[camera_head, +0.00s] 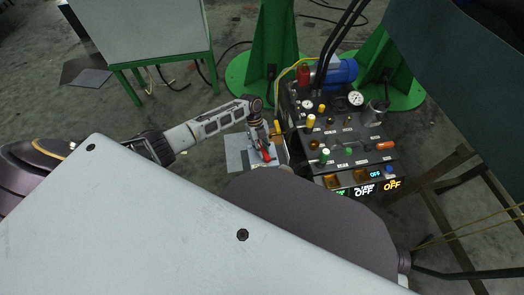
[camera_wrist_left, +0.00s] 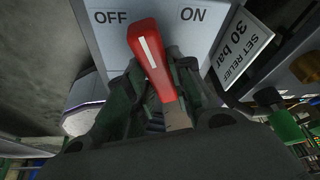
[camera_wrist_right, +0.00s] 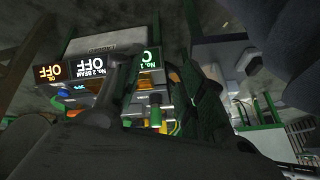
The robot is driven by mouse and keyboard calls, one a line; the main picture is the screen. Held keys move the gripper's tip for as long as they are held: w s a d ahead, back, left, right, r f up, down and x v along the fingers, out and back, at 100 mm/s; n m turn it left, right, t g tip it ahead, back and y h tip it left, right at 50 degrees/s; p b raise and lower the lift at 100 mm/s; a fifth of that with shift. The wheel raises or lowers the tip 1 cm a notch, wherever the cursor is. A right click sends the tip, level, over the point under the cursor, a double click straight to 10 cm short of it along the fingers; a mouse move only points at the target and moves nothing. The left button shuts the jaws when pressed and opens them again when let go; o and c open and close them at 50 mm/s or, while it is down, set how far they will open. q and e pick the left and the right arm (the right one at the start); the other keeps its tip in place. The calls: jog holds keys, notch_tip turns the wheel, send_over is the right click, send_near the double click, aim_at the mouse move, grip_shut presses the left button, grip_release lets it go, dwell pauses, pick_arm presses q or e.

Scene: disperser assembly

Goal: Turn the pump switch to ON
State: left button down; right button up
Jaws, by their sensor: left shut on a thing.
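The pump switch is a red lever with a white line (camera_wrist_left: 150,55). It stands out from a pale plate (camera_wrist_left: 205,40) marked OFF at left and ON at right. The lever's tip lies between the two words, nearer OFF. My left gripper (camera_wrist_left: 160,95) has its fingers on both sides of the lever's lower part and is shut on it. In the head view, the red lever (camera_head: 264,154) is just below my left gripper (camera_head: 260,135). My right gripper (camera_wrist_right: 160,95) shows in its own wrist view, fingers apart, nothing between them.
A dark control console (camera_head: 345,140) with gauges, coloured knobs and a blue motor (camera_head: 338,73) stands right of the switch. A SET RELIEF 30 bar label (camera_wrist_left: 242,48) is beside the switch plate. Green stands (camera_head: 275,45) rise behind.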

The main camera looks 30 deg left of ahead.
pick_arm(q)
jog(key=shift+w+m+g+y+b, duration=0.1)
jog(key=shift+m+g+y+b, duration=0.25)
jog(key=shift+m, duration=0.7)
jog(key=shift+m+g+y+b, duration=0.25)
jog(key=shift+m+b, duration=0.05)
jog(key=shift+m, duration=0.75)
pick_arm(e)
jog(key=shift+w+a+f+t, duration=0.1)
jog(key=shift+a+f+t, duration=0.1)
jog(key=shift+f, duration=0.65)
jog(key=shift+a+f+t, duration=0.1)
jog(key=shift+a+f, duration=0.05)
jog(key=shift+f, duration=0.65)
pick_arm(q)
jog(key=c, duration=1.2)
grip_release()
jog(key=shift+c, duration=0.2)
jog(key=shift+r, duration=0.1)
jog(key=v, duration=1.1)
jog(key=shift+w+r, duration=0.15)
jog(key=shift+r, duration=0.2)
jog(key=shift+a, duration=0.1)
